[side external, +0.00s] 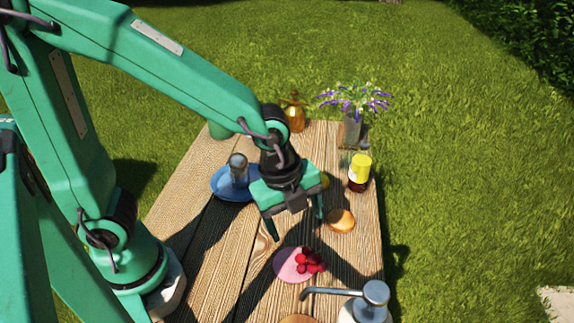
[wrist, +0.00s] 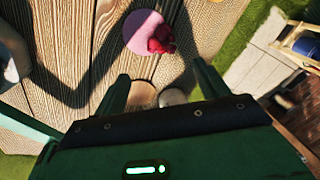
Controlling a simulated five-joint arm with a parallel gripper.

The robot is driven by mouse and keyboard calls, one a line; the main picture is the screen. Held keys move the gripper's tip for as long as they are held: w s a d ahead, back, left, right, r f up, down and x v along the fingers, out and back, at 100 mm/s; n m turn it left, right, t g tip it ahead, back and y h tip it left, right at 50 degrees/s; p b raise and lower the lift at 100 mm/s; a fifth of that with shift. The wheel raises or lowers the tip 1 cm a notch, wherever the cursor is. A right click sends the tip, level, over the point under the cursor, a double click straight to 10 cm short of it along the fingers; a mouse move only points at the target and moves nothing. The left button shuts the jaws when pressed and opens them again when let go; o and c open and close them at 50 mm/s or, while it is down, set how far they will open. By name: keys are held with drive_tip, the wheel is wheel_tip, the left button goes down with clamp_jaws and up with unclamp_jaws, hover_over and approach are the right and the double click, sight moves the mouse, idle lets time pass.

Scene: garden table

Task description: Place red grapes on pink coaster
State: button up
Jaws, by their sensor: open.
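The red grapes (side external: 310,261) lie on the right part of the pink coaster (side external: 285,266), near the front of the wooden table in the side view. In the wrist view the grapes (wrist: 161,40) overlap the right edge of the pink coaster (wrist: 139,30). My gripper (side external: 297,228) is open and empty, above the table and behind the coaster in the side view. Its two fingers are apart from the grapes. In the wrist view my gripper (wrist: 158,84) has its fingers spread, with nothing held between them.
A pump dispenser (side external: 372,300) stands in front of the coaster, beside a round tan disc (side external: 299,319). An orange disc (side external: 341,220), a yellow-capped bottle (side external: 359,172), a flower vase (side external: 352,130), an amber bottle (side external: 294,115) and a blue plate (side external: 222,187) holding a shaker (side external: 238,168) stand farther back.

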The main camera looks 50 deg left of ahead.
idle(0.5)
drive_tip(key=s+a+r+n+t, duration=0.1)
drive_tip(key=s+a+r+n, duration=0.2)
drive_tip(key=n, duration=0.7)
drive_tip(key=s+a+r+n+t+y, duration=0.1)
drive_tip(key=s+a+r+n+t, duration=0.1)
drive_tip(key=a+r+n, duration=0.6)
drive_tip(key=a+n, duration=0.2)
drive_tip(key=a, duration=0.1)
drive_tip(key=shift+s+a, duration=0.2)
drive_tip(key=shift+s, duration=0.2)
